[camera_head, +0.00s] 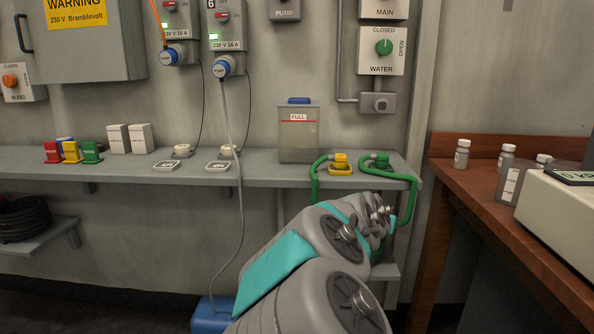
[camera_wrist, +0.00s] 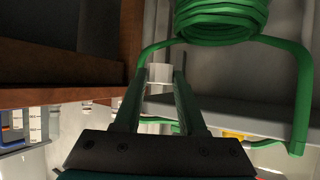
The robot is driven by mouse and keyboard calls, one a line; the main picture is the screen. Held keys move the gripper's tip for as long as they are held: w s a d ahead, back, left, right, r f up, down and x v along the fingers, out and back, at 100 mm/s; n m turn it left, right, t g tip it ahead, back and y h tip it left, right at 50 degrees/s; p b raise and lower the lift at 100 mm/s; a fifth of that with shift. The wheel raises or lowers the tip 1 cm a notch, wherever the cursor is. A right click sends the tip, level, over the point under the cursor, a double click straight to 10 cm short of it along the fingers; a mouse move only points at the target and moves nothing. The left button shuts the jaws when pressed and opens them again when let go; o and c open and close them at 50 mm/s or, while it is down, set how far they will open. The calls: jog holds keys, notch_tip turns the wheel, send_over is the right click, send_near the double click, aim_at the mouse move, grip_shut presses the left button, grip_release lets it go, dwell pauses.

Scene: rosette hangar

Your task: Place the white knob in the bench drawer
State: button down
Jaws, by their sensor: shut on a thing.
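My gripper (camera_wrist: 160,82) shows in the wrist view with its two fingers slightly apart and shut on a small pale piece, which looks like the white knob (camera_wrist: 160,72). The knob sits between the fingertips. In the head view my arm reaches away toward the right end of the grey shelf, and its own links hide the gripper and the knob. The brown wooden bench (camera_head: 470,190) stands at the right. Its wood also shows at the left of the wrist view (camera_wrist: 60,97). I cannot make out a drawer in either view.
A green hose coil (camera_wrist: 222,20) is close beyond the fingertips. The grey shelf (camera_head: 110,171) carries a container (camera_head: 299,135) and hose fittings (camera_head: 341,162). Bottles (camera_head: 462,154) and a pale device (camera_head: 560,208) stand on the bench. A gap separates shelf and bench.

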jog(key=w+a+f+n+t+y, duration=0.1)
jog(key=a+f+n+y, duration=0.1)
jog(key=a+f, duration=0.4)
jog(key=shift+f+n+y, duration=0.3)
jog(key=shift+n, duration=0.1)
jog(key=shift+w+a, duration=0.1)
